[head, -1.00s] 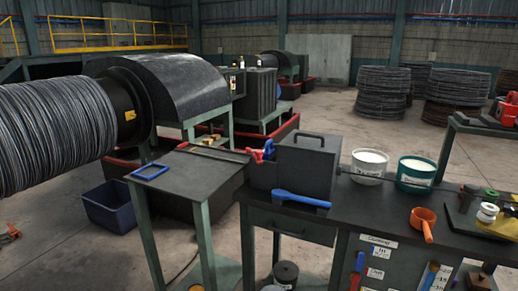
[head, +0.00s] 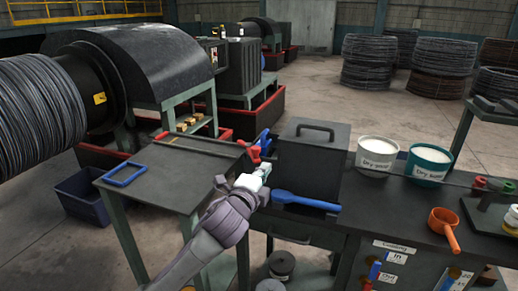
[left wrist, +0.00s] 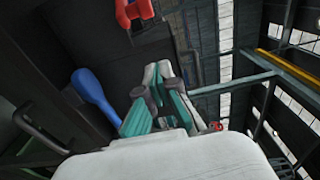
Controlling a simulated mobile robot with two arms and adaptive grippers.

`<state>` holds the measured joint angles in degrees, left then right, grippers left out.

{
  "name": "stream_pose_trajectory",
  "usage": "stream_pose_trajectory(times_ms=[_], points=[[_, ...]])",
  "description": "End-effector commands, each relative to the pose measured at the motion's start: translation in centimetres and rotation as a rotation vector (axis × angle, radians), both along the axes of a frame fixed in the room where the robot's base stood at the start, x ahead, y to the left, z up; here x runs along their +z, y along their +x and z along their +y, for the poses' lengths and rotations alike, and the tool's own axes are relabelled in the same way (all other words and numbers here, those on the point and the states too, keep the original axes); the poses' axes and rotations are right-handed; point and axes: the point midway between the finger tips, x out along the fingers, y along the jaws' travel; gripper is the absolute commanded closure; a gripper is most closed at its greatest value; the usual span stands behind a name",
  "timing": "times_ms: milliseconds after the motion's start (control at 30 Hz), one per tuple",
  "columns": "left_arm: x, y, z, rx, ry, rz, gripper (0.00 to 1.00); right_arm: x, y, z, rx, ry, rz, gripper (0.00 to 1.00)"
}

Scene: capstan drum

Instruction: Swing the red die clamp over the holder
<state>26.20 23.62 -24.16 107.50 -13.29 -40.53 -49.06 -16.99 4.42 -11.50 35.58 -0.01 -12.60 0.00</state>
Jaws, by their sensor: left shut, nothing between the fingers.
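The red die clamp (head: 254,153) shows as a small red piece at the left side of a dark box (head: 318,160) with a handle on its lid. A blue piece (head: 263,139) stands right beside it. My left gripper (head: 265,169) is just below and slightly right of the red clamp and looks shut and empty. In the left wrist view, the closed fingers (left wrist: 158,92) show with a red part (left wrist: 132,10) beyond them at the top, apart from the tips. The holder is not clearly distinguishable; the gripper partly covers that area. My right gripper is not in view.
A blue long-handled tool (head: 305,201) lies before the box. Two tubs, white (head: 376,157) and teal (head: 427,164), and an orange scoop (head: 444,228) stand to the right. A side table (head: 165,178) holds a blue frame (head: 124,174). A wire drum (head: 40,125) is at left.

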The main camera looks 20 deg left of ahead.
Motion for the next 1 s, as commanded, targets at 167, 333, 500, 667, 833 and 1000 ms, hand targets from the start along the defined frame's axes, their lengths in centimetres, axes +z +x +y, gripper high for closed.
stream_pose_trajectory(times_ms=[167,333,500,667,833,1000], points=[[-0.1,0.0,0.0,0.0,-0.001,0.001,1.0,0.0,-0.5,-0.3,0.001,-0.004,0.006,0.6],[-0.1,0.4,0.0,0.002,-0.002,0.002,1.0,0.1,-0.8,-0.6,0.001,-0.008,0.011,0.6],[0.1,2.5,-0.1,0.002,-0.004,0.003,1.0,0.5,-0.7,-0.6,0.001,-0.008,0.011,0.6],[0.1,5.7,-0.4,0.003,-0.005,0.003,1.0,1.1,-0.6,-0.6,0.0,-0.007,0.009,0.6],[0.1,9.0,-0.6,0.002,-0.004,0.002,1.0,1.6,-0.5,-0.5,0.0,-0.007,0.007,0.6],[0.1,9.6,1.1,0.004,0.0,0.005,1.0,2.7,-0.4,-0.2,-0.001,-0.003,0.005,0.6]])
